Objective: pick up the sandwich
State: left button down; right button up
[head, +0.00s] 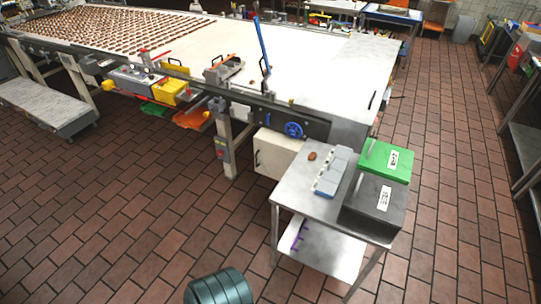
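A small brown round piece (312,156), which looks like the cream sandwich, lies on the steel side table (290,190), near its back left part. It lies just left of a grey-blue segmented block (331,172) and apart from it. It is too small to tell its layers. Many similar brown pieces (130,30) lie in rows on the long white conveyor at the upper left. Neither of my grippers is in view.
The tiled floor (130,190) at the front left is clear.

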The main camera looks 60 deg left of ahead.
aim_at(312, 156)
jog(key=u, duration=1.6)
